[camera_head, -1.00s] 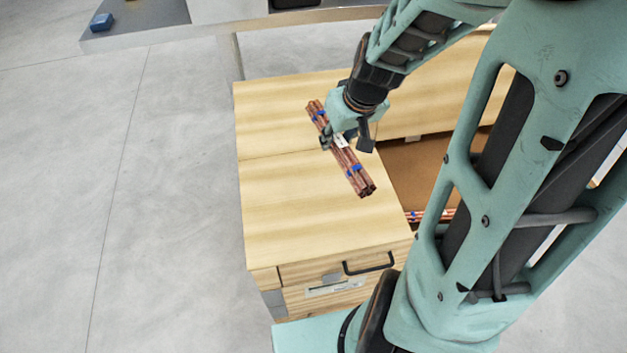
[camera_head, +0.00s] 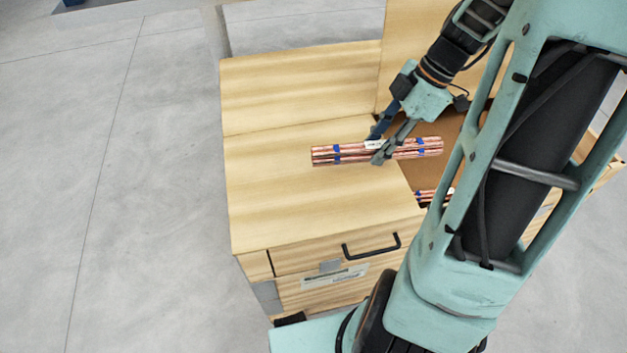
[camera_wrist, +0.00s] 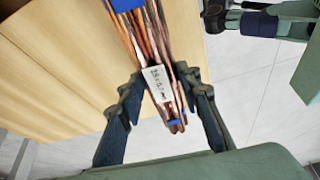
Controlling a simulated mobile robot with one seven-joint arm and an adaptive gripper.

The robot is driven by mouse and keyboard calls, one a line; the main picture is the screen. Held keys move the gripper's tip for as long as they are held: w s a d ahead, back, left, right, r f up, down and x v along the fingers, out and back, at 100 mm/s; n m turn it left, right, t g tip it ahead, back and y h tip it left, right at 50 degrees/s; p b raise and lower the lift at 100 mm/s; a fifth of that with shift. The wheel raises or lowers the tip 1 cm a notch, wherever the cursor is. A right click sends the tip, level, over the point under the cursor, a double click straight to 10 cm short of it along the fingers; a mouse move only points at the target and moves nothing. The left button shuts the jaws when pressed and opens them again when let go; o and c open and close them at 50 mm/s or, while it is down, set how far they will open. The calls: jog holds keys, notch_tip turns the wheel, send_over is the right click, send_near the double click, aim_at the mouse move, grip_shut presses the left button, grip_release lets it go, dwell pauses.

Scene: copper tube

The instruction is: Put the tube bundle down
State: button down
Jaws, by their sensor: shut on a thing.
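The tube bundle (camera_head: 337,155) is a set of copper tubes with blue bands and a white label. In the head view it lies crosswise over the right part of the wooden top and the edge of the open compartment. My gripper (camera_head: 382,146) is shut on it near its middle. In the wrist view, the bundle (camera_wrist: 154,62) runs between the dark fingers of my gripper (camera_wrist: 168,103), with the label facing the camera. I cannot tell whether the bundle touches the wood.
The wooden crate (camera_head: 290,195) has a broad bare top left of the bundle and a black handle (camera_head: 371,246) on its front. More copper tubes (camera_head: 428,197) lie in the open compartment on the right. A raised wooden panel (camera_head: 400,45) stands behind.

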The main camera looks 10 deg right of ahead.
jog(key=shift+d+f+n, duration=0.15)
jog(key=shift+f+n, duration=0.05)
jog(key=shift+n, duration=0.2)
jog(key=w+a+f, duration=0.4)
jog(key=a, duration=0.4)
send_near(309, 181)
jog(key=shift+s+a+f+b, duration=0.15)
jog(key=shift+a+f+b, duration=0.1)
jog(key=shift+a+b, duration=0.25)
jog(key=shift+w+a+f, duration=0.25)
jog(key=shift+a+f, duration=0.25)
jog(key=shift+f, duration=1.65)
